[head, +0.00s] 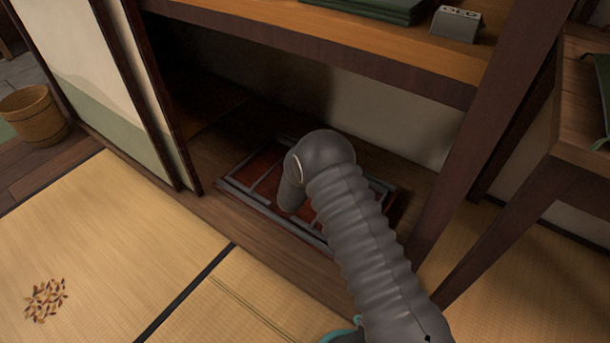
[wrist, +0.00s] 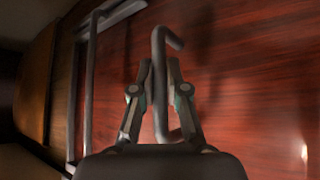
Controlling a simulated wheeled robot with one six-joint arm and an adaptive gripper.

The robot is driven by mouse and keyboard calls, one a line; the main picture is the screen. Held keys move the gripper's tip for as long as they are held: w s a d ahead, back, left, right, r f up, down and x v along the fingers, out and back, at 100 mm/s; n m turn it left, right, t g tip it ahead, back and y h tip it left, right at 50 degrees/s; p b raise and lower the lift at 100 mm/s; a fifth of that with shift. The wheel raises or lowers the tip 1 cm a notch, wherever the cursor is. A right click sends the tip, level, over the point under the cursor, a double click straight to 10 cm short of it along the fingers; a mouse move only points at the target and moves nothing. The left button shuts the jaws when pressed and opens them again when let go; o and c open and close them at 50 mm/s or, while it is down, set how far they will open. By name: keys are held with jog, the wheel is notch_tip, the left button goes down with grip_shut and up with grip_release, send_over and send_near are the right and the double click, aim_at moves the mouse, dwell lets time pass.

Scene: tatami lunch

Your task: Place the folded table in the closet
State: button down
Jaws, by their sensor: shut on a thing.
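The folded table (head: 260,172) lies flat on the closet floor (head: 212,200), its reddish-brown underside and grey metal legs facing up. It fills much of the wrist view as a red wood surface (wrist: 245,85) with a bent leg frame (wrist: 88,85) at the left. My gripper (wrist: 160,75) is shut on a grey metal bar (wrist: 160,110) of the table. In the head view my arm hides the gripper and the middle of the table. The closet's lower compartment (head: 290,95) is open at the front.
A sliding door panel (head: 100,75) stands at the closet's left. A shelf (head: 340,40) above holds green folded cloth (head: 370,8) and a small grey box (head: 456,24). A dark post (head: 480,140) stands at the right. A basket (head: 35,115) and scattered leaves (head: 46,299) are at the left.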

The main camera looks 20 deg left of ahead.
jog(key=shift+w+a+f+b, duration=0.1)
jog(key=shift+f+b, duration=0.05)
jog(key=shift+f, duration=0.75)
jog(key=shift+a+f+b, duration=0.1)
jog(key=shift+f+b, duration=0.05)
jog(key=shift+f, duration=0.75)
jog(key=c, duration=1.2)
grip_release()
jog(key=shift+d+f, duration=0.1)
jog(key=shift+f, duration=0.1)
jog(key=p+v, duration=0.1)
jog(key=v, duration=1.1)
